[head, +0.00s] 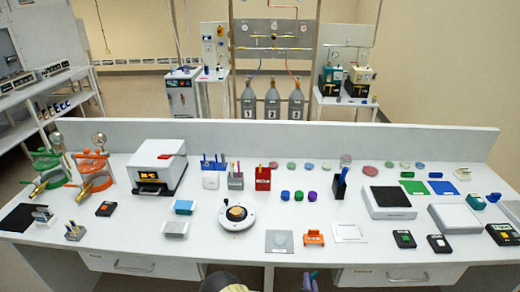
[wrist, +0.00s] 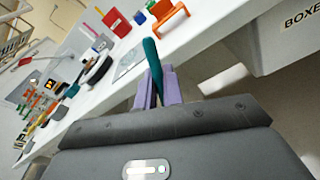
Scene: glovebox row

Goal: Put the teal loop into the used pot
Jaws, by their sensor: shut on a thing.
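My gripper (wrist: 157,86) has lilac fingers shut on the teal loop (wrist: 152,58), whose handle sticks up past the fingertips. In the head view my gripper (head: 310,282) is at the bottom edge, at the bench's front edge, mostly cut off. The loop's wire end cannot be made out. A red pot (head: 263,184) with a stick in it stands at the middle back of the bench; it also shows in the wrist view (wrist: 116,24). A grey pot (head: 235,183) with sticks stands to its left. Labels are too small to tell which pot is the used one.
An orange rack (head: 314,239) and a grey square plate (head: 279,242) lie near the front edge. A round device (head: 237,217) stands left of them. Blue, green and purple caps (head: 298,195) and a navy holder (head: 340,186) stand right of the red pot.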

